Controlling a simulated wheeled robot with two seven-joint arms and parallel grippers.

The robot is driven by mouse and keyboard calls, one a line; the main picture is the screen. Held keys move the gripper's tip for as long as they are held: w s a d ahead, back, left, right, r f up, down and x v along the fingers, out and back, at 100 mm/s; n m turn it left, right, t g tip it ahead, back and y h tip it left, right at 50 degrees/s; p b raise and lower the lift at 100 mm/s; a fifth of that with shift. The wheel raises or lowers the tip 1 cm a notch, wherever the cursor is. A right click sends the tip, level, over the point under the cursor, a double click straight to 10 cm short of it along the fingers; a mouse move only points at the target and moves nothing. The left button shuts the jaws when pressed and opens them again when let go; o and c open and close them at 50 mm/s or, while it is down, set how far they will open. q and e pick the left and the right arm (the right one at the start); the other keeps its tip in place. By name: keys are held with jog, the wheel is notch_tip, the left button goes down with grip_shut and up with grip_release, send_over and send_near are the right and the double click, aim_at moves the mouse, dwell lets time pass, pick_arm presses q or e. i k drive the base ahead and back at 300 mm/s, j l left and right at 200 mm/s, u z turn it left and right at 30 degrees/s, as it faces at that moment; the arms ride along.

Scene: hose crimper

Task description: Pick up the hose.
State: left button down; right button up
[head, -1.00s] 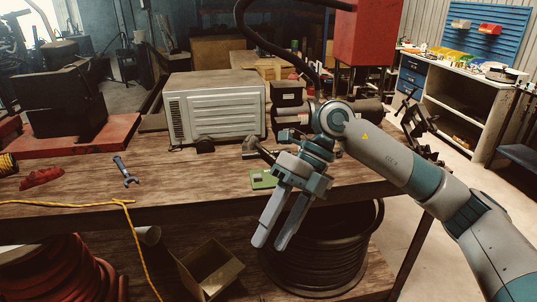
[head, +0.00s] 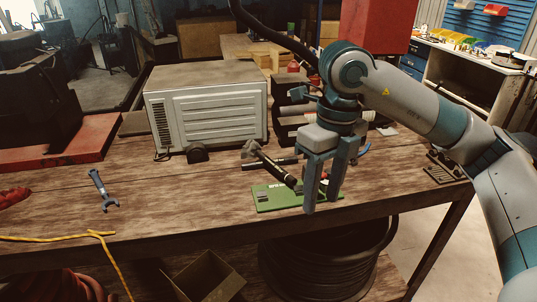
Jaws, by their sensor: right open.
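Several hose-like things show, and I cannot tell which one is meant. A short dark piece like a hose or tool handle (head: 276,167), with a metal-looking end, lies on the table, its near end over a green board or mat (head: 262,200). A black hose (head: 262,30) hangs in an arc at the top. A coil of black hose (head: 335,262) sits below the table. My right gripper (head: 322,203) is open and empty, fingers pointing down over the green board, just right of the dark piece. My left gripper is out of view.
A grey metal box (head: 210,110) stands behind on the wooden table (head: 180,190). A blue wrench (head: 102,190) and a yellow cord (head: 60,238) lie at the left. An open cardboard box (head: 205,275) is underneath. The table's middle left is clear.

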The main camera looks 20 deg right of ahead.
aim_at(285, 176)
jog(key=i, duration=1.15)
